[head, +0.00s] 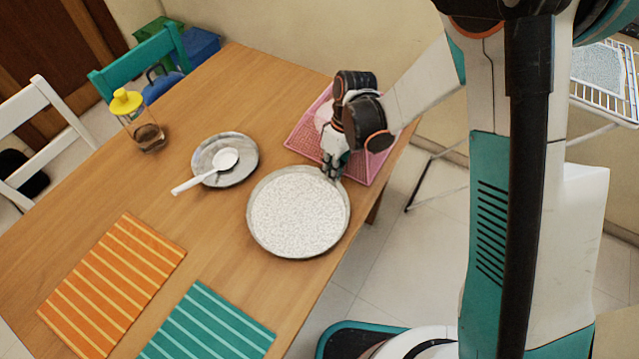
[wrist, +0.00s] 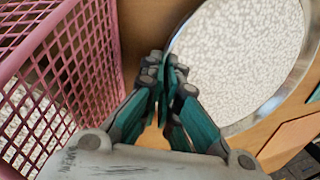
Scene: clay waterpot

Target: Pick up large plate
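The large plate (head: 298,212) is round, with a grey rim and a white speckled face, and is near the table's right edge. My gripper (head: 333,168) is at the plate's upper right rim. In the wrist view, the plate (wrist: 240,60) fills the upper right, and my gripper (wrist: 165,68) has its teal-padded fingers close together at the near rim. The fingers look shut on that rim, though they hide the contact itself. Whether the plate is touching the table is hard to tell.
A pink basket (head: 308,140) stands close behind my gripper. A smaller grey plate (head: 205,160) with a white spoon (head: 222,160) lies left of the large plate.

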